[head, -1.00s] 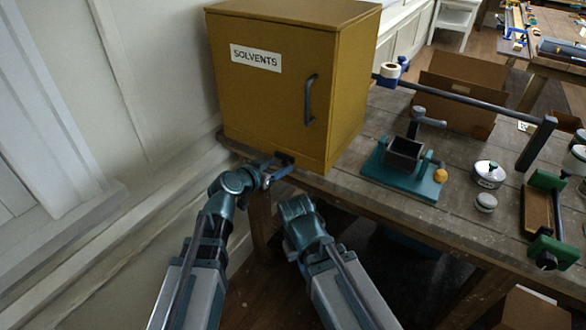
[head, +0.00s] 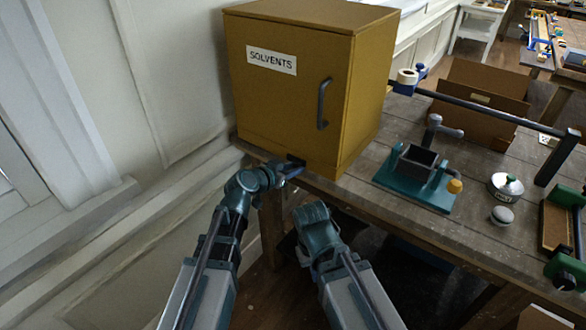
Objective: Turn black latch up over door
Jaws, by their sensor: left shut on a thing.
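A yellow cabinet (head: 288,113) labelled SOLVENTS stands at the left end of the workbench. Its door is closed and has a dark vertical handle (head: 323,103). The black latch (head: 296,160) shows as a small dark piece at the bottom edge of the cabinet front, partly hidden by my gripper. My left gripper (head: 287,171) is at the latch and shut on it. My right arm (head: 318,229) is below the bench edge in front of the cabinet; its fingers are hidden, so their state does not show.
The wooden workbench (head: 352,200) carries a teal vise-like fixture (head: 417,175), round tins (head: 504,185), a long dark bar clamp (head: 490,108) and an open cardboard box (head: 478,98) right of the cabinet. A panelled wall (head: 175,75) is close on the left.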

